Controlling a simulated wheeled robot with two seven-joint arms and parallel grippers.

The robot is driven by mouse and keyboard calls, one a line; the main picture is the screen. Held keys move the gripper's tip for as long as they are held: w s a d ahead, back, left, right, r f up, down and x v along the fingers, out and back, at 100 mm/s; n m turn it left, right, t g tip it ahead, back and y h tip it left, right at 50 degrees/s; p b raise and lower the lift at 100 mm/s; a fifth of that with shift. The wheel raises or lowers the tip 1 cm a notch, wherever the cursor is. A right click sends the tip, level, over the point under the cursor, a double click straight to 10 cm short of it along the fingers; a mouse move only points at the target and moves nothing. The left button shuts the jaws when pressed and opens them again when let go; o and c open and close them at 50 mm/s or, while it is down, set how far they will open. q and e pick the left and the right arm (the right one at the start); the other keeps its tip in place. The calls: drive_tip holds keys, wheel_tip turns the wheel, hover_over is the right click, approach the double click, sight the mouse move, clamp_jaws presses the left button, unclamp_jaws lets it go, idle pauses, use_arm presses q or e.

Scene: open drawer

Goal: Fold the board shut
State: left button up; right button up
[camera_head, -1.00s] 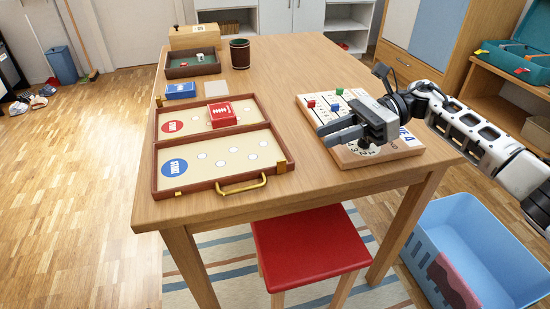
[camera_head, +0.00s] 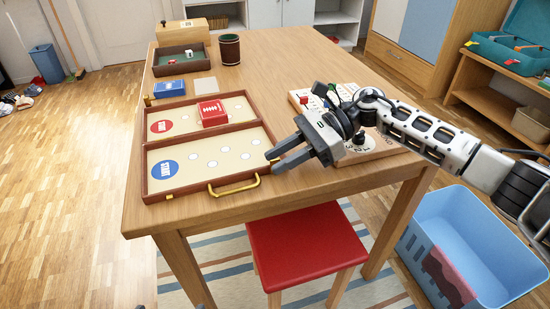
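The board is a wooden case lying open and flat on the table, its near half (camera_head: 232,176) toward me and its far half (camera_head: 180,113) behind. A brass handle (camera_head: 234,187) is on the near edge. A red box (camera_head: 212,113) sits on the far half. My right gripper (camera_head: 275,162) is open and empty, its fingertips by the near half's right front corner; whether they touch it I cannot tell.
A number board (camera_head: 378,150) with small cubes lies to the right, partly behind my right arm. A blue box (camera_head: 170,89), a dark tray (camera_head: 181,64) and a cup (camera_head: 229,50) stand beyond the board. A red stool (camera_head: 305,243) and blue crate (camera_head: 470,230) are below.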

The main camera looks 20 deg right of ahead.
drive_tip(key=shift+x, duration=0.85)
clamp_jaws()
drive_tip(key=shift+r, duration=0.1)
